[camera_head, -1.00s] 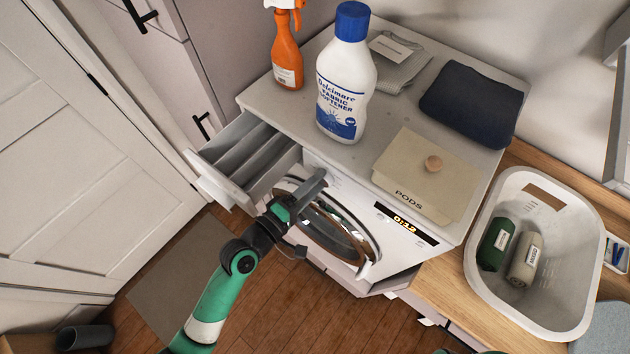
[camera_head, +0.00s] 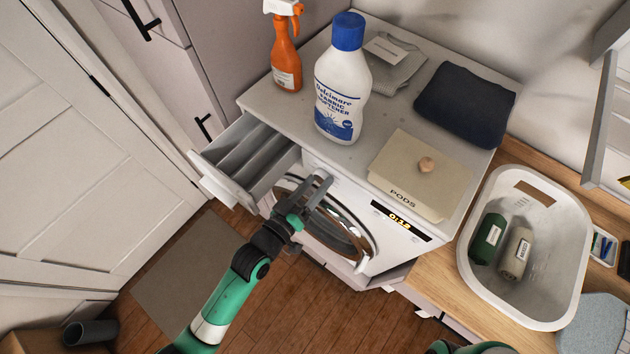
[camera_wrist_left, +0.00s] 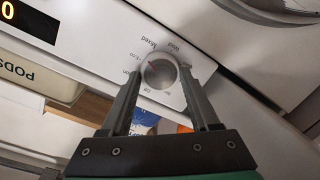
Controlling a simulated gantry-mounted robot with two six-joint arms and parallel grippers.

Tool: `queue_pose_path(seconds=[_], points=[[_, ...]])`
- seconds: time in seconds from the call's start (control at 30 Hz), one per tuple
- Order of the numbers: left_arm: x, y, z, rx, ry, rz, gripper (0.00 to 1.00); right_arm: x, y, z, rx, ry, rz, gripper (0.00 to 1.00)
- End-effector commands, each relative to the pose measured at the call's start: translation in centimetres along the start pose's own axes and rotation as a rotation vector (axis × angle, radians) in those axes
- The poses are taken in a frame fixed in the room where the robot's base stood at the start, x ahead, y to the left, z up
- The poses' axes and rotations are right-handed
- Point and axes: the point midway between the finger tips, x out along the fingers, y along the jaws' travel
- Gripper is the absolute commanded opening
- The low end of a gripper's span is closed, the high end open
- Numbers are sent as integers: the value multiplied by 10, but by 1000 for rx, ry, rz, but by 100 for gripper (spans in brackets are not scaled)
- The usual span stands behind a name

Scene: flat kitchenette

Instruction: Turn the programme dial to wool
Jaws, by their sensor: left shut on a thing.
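The programme dial (camera_wrist_left: 160,73) is a round silver knob on the washing machine's white front panel, with printed labels around it. "Wool" and "Mixed" are readable along the rim on the far side; the other labels are small or partly covered. My left gripper (camera_wrist_left: 159,85) is shut on the dial, one finger on each side. In the head view the left gripper (camera_head: 318,188) reaches the front panel of the washing machine (camera_head: 385,262) and hides the dial. My right gripper is out of view.
The detergent drawer (camera_head: 236,172) stands open left of the gripper. On top are the fabric softener bottle (camera_head: 341,85), an orange spray bottle (camera_head: 286,55), a pods box (camera_head: 412,178) and a dark folded cloth (camera_head: 466,103). The lit display (camera_head: 400,220) is right of the gripper.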

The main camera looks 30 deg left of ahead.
Motion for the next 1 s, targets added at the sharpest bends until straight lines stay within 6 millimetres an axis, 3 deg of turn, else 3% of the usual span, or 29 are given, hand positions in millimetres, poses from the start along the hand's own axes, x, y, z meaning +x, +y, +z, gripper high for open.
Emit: queue_pose_path(seconds=[0.37,1.0], points=[[0,1,2,353,34,-21,6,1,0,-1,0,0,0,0],[0,1,5,942,91,-59,6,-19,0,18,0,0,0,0]])
